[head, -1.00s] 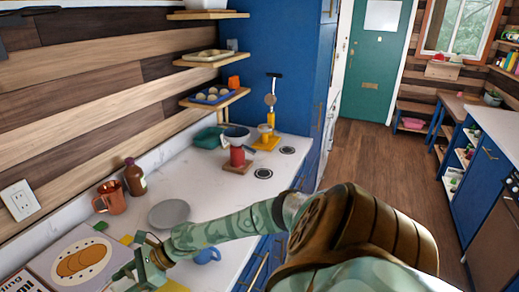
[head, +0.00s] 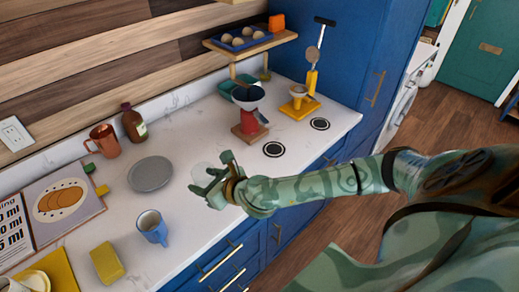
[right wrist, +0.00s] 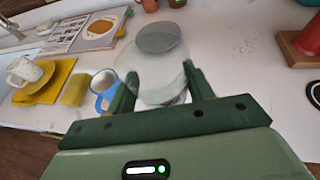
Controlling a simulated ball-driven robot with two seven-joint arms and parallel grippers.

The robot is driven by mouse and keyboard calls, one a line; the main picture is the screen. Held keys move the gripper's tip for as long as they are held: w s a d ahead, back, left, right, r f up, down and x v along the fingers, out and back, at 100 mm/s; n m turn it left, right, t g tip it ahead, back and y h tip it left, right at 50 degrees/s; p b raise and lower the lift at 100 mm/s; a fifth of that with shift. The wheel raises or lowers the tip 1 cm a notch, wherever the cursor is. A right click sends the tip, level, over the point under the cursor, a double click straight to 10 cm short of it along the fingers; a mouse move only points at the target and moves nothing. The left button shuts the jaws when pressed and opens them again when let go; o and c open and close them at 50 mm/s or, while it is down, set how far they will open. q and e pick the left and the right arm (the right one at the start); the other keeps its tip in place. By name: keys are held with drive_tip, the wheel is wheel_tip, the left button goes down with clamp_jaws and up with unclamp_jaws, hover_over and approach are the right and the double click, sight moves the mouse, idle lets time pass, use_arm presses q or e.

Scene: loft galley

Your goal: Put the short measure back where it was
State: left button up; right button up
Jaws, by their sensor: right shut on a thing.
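My right gripper (head: 207,187) is above the white worktop, right of the grey plate. It is shut on a clear glass vessel (right wrist: 150,78), which appears to be the short measure. In the right wrist view the glass stands between the two fingers, with the grey plate (right wrist: 162,38) behind it. In the head view the glass (head: 203,170) is faint and partly hidden by the fingers. I cannot tell whether its base touches the worktop. Two dark-ringed round marks (head: 274,149) (head: 320,123) lie on the worktop to the right. My left gripper is not in view.
A blue mug (head: 152,228) and yellow sponge (head: 107,262) stand near the front left. A copper mug (head: 104,140) and brown bottle (head: 133,124) are at the back. A red stand (head: 249,122) and yellow stand (head: 300,108) stand at the right. Worktop between gripper and round marks is clear.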

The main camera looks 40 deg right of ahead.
drive_tip(key=shift+m+h, duration=0.5)
drive_tip(key=w+d+f+b, duration=0.1)
drive_tip(key=w+d+f, duration=0.1)
drive_tip(key=d+f, duration=0.1)
drive_tip(key=w+d+f+b, duration=0.2)
drive_tip(key=d+f, duration=0.1)
drive_tip(key=d, duration=0.3)
drive_tip(key=w+d+f+b, duration=0.2)
drive_tip(key=w+d+f, duration=0.1)
drive_tip(key=d, duration=0.1)
drive_tip(key=shift+d+f, duration=0.15)
drive_tip(key=shift+f, duration=0.25)
drive_tip(key=f+b, duration=0.1)
drive_tip(key=f, duration=0.1)
drive_tip(key=f+b, duration=0.1)
drive_tip(key=shift+d+f+b, duration=0.3)
drive_tip(key=shift+f+b, duration=0.05)
drive_tip(key=shift+f, duration=0.05)
drive_tip(key=shift+w+r, duration=0.1)
drive_tip(key=o, duration=1)
drive_tip(key=shift+o, duration=0.2)
